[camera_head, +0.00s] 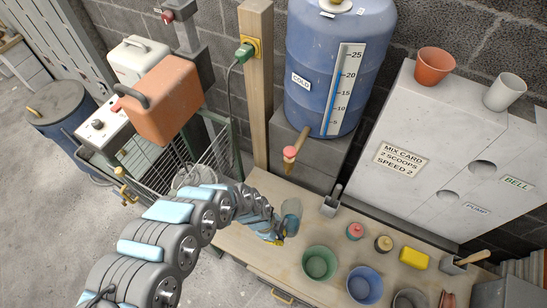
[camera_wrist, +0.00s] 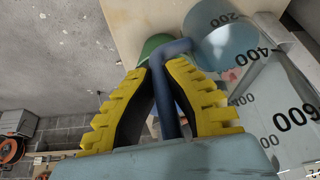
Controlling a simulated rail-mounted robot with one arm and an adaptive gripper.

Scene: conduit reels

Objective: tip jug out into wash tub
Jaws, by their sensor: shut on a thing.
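The jug (camera_head: 292,212) is a clear vessel above the wooden bench in the head view, just right of my gripper (camera_head: 275,238). In the wrist view the jug (camera_wrist: 265,95) fills the right side, with black marks 200, 400 and 600 and a bluish tint near the 200 mark. My gripper's yellow fingers (camera_wrist: 168,95) are shut on the jug's blue-grey handle (camera_wrist: 167,108). The jug looks roughly upright in the head view. A green tub (camera_head: 319,263) and a blue tub (camera_head: 365,285) stand to its right; I cannot tell which is the wash tub.
A blue drum (camera_head: 305,65) marked COLD stands behind, its wooden-handled tap (camera_head: 295,148) over the bench. A scoop (camera_head: 332,202), small pots (camera_head: 355,231) and a yellow block (camera_head: 414,257) lie rightward.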

